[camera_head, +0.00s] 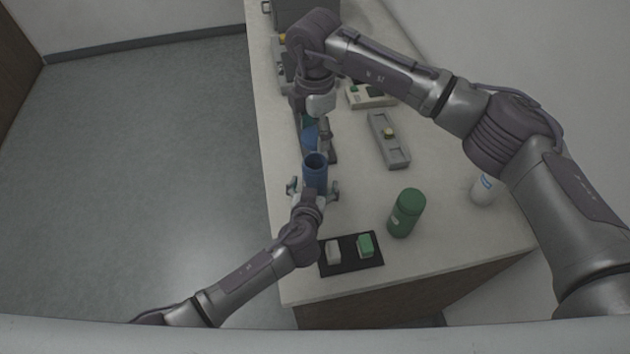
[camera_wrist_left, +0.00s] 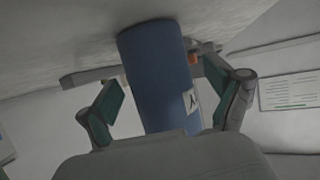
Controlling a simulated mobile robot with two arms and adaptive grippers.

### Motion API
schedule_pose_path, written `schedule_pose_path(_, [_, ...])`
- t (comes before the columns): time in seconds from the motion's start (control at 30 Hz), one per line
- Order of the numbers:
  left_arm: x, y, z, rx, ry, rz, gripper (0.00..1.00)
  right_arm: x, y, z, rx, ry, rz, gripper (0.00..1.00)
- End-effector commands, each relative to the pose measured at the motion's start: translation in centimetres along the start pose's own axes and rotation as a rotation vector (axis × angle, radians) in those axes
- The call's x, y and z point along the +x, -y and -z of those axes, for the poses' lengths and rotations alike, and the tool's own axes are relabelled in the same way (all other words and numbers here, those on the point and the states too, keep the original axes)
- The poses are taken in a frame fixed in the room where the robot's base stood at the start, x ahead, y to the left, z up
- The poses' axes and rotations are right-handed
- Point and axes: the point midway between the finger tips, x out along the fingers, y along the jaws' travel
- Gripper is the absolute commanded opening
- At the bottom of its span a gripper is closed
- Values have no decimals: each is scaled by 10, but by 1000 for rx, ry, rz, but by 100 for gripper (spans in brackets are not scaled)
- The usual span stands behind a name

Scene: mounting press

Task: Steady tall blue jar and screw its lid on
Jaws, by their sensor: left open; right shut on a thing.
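The tall blue jar (camera_head: 315,172) stands upright and open-topped near the table's left edge. My left gripper (camera_head: 312,190) is open, with its fingers on either side of the jar. In the left wrist view the jar (camera_wrist_left: 155,75) stands between the spread green-padded fingers, with a small white label on its side. My right gripper (camera_head: 317,130) is just behind the jar in the head view, shut on a blue piece (camera_head: 309,138) that looks like the lid. The lid is apart from the jar's mouth and partly hidden by the fingers.
A green jar (camera_head: 406,214) stands right of the blue jar. A black tray (camera_head: 350,266) with a white and a green block lies in front. A grey fixture (camera_head: 388,140) and a white bottle (camera_head: 482,190) are farther right. Free tabletop lies between them.

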Motion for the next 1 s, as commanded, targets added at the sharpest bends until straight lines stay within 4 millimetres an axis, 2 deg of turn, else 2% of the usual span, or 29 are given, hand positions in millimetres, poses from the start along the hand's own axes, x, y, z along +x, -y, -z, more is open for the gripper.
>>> schedule_pose_path(0.13, [10,0,0,0,0,0,91,0,0,0,0,0,0,42])
schedule_pose_path(0.47, [12,0,0,-1,0,-1,91,0,0,0,0,0,0,42])
schedule_pose_path(1.0, [12,0,0,0,0,0,1,0,0,0,0,0,0,42])
